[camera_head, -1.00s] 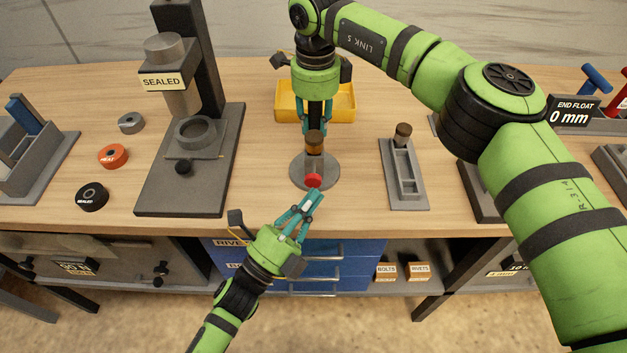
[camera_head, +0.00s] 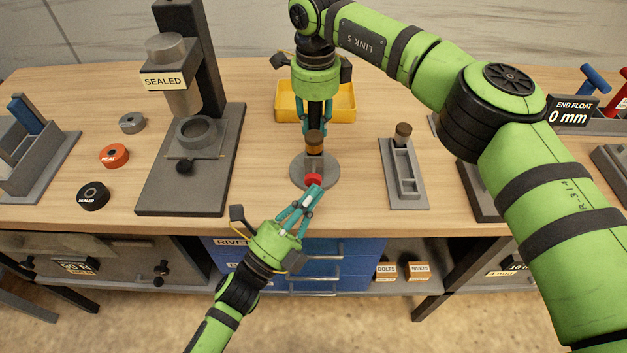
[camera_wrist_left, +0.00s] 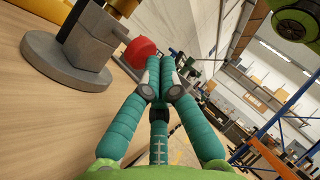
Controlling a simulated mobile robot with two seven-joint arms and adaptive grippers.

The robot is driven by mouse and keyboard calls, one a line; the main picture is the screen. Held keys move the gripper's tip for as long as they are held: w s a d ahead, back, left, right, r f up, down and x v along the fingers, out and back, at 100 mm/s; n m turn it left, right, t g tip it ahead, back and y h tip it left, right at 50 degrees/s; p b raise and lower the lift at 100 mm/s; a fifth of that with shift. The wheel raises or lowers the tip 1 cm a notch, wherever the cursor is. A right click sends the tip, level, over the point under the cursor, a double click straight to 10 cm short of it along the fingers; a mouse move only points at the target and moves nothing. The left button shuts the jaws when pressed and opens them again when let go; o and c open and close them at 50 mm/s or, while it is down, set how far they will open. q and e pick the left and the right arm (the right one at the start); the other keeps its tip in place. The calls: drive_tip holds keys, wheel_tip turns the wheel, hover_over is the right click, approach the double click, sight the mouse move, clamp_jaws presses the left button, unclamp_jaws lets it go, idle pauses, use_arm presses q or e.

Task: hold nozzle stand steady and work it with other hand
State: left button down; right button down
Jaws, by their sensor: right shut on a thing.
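The nozzle stand has a round grey base (camera_head: 299,174), a grey upright block with an amber and dark brown top (camera_head: 314,147), and a red knob (camera_head: 313,180) at its front. My right gripper (camera_head: 315,130) points down from above and is shut on the stand's top part. My left gripper (camera_head: 316,190) comes from the front, with its fingertips at the red knob. In the left wrist view its teal fingers (camera_wrist_left: 160,65) are closed together, and the red knob (camera_wrist_left: 138,51) is just beside and beyond the tips. I cannot tell whether they touch.
A yellow tray (camera_head: 342,103) stands behind the stand. A grey holder (camera_head: 408,190) with a dark-topped peg is to the right. A press marked SEALED (camera_head: 180,200) stands left, with several rings beyond it. The table's front edge is just below the stand.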

use_arm(q)
drive_tip(key=shift+w+a+r, duration=0.15)
drive_tip(key=shift+w, duration=0.4)
idle(0.4)
idle(0.4)
drive_tip(key=shift+s+f, duration=0.55)
drive_tip(key=shift+f, duration=0.3)
drive_tip(key=shift+s, duration=0.1)
drive_tip(key=shift+r, duration=0.1)
drive_tip(key=shift+s+r, duration=0.15)
drive_tip(key=shift+s, duration=2.2)
